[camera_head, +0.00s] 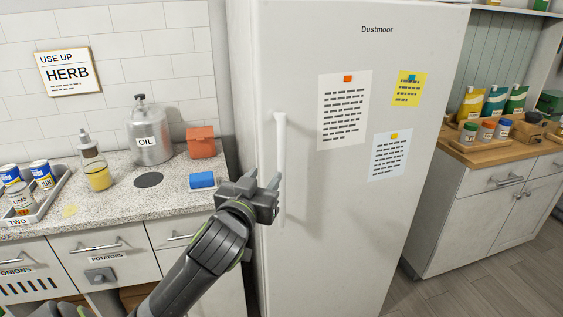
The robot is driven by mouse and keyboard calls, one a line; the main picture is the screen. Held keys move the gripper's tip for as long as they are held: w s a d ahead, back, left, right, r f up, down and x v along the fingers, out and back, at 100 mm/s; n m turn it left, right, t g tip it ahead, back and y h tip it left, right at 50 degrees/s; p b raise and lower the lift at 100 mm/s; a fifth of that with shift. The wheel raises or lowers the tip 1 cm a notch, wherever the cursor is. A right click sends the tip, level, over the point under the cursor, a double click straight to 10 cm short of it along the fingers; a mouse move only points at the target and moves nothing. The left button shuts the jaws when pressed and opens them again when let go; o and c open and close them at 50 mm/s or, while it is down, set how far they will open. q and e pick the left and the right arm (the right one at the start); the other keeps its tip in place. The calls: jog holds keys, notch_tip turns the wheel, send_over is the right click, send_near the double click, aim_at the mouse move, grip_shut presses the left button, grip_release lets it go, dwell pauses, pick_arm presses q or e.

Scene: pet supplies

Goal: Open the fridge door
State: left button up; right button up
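The fridge (330,220) is tall and white, with "Dustmoor" on its door, and the door looks shut. Its long vertical white handle (281,140) is on the left side of the door. My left gripper (264,178) is in front of the fridge's left edge, at the lower half of the handle. Its two dark fingers point up and are spread apart, with nothing seen held between them. The right finger overlaps the handle in the picture; I cannot tell whether they touch. My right gripper is out of view.
A speckled counter (120,210) left of the fridge holds an oil can (149,140), a blue sponge-like block (202,180) and a red box (201,143). Wooden floor (460,290) is clear at the lower right.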

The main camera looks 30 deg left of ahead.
aim_at(280, 153)
pick_arm(q)
jog(key=p+x, duration=0.1)
jog(key=x, duration=1.2)
jog(key=shift+c, duration=0.5)
grip_shut()
